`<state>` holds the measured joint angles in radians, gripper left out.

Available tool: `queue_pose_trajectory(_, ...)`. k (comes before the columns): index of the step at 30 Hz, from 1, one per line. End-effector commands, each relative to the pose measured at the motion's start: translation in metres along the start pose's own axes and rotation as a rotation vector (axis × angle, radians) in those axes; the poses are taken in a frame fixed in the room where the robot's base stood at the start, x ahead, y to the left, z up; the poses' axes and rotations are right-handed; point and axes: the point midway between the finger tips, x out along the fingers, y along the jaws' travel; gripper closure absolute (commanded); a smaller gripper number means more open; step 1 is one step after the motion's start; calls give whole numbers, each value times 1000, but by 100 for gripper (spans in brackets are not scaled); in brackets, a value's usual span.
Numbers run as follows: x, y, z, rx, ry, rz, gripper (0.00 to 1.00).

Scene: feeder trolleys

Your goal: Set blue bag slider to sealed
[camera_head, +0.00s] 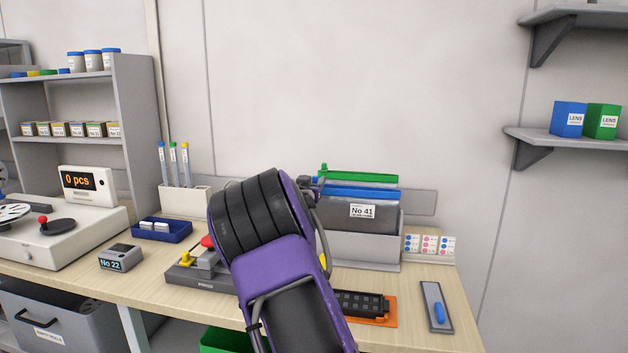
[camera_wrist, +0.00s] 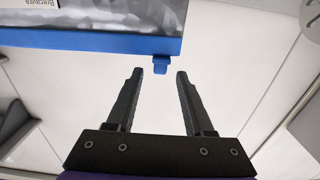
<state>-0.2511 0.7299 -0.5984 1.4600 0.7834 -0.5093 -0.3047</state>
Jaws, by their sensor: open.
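The blue bag's zip strip (camera_head: 362,192) shows in the head view among upright bags in a grey holder. In the head view my arm covers the holder's left side.
The holder (camera_head: 365,250) sits against the wall. A pen stand (camera_head: 186,200) is left, an orange tray (camera_head: 388,312) in front. The wall above is clear.

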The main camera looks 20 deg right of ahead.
Motion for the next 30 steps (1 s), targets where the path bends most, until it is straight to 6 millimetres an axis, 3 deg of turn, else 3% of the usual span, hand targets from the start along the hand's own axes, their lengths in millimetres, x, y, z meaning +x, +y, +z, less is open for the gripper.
queue_pose_trajectory(6, 19, 0, -1, 1, 1, 1, 48)
queue_pose_trajectory(17, 22, 0, 0, 0, 0, 0, 48)
queue_pose_trajectory(25, 22, 0, 0, 0, 0, 0, 96)
queue_pose_trajectory(26, 22, 0, 0, 1, 0, 0, 100)
queue_pose_trajectory(30, 21, 0, 0, 1, 0, 0, 100)
